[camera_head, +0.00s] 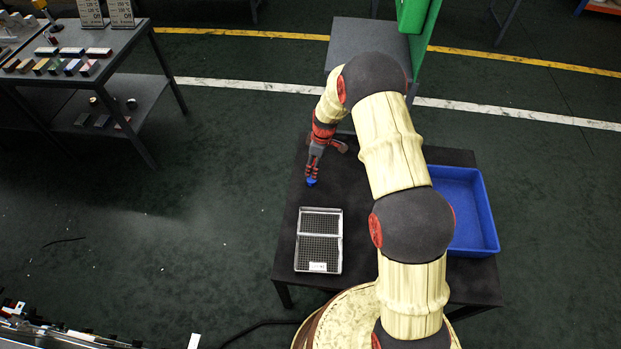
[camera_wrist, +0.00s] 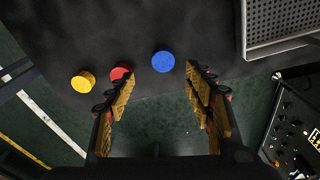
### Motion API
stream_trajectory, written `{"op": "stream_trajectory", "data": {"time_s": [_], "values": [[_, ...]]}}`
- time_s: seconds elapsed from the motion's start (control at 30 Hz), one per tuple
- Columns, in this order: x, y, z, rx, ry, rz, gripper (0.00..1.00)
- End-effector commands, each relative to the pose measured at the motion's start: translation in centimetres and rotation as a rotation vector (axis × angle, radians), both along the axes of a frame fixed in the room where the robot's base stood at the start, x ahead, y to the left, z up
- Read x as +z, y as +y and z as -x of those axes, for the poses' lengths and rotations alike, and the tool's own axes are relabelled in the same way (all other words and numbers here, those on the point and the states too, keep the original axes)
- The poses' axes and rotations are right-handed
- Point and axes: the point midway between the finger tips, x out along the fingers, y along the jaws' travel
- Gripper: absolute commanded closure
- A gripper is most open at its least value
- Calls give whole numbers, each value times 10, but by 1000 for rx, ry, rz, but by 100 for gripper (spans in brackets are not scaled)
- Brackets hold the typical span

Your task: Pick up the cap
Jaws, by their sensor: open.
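Three round caps stand on the dark table (camera_head: 285,255) in the wrist view: a blue cap (camera_wrist: 163,61), a red cap (camera_wrist: 121,72) and a yellow cap (camera_wrist: 83,81). My gripper (camera_wrist: 156,76) is open and empty. The blue cap appears just beyond and between its fingertips, apart from them in the picture. The left finger overlaps the edge of the red cap; I cannot tell if they touch. In the head view my gripper (camera_head: 313,172) points down, with the blue cap (camera_head: 311,182) at its tip. The red and yellow caps are not distinguishable there.
A metal mesh tray (camera_head: 298,240) lies on the table in front of my gripper; it also shows in the wrist view (camera_wrist: 243,30). A blue bin (camera_head: 490,225) is at the right. A grey table with samples (camera_head: 120,45) stands far left. The floor between is open.

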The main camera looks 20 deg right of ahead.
Motion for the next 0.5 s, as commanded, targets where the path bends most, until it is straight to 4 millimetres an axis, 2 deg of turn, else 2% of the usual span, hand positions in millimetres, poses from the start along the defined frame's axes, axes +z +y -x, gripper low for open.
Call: {"op": "stream_trajectory", "data": {"time_s": [0.5], "values": [[-48, 7, 1, 15, 3, 0, 47]]}}
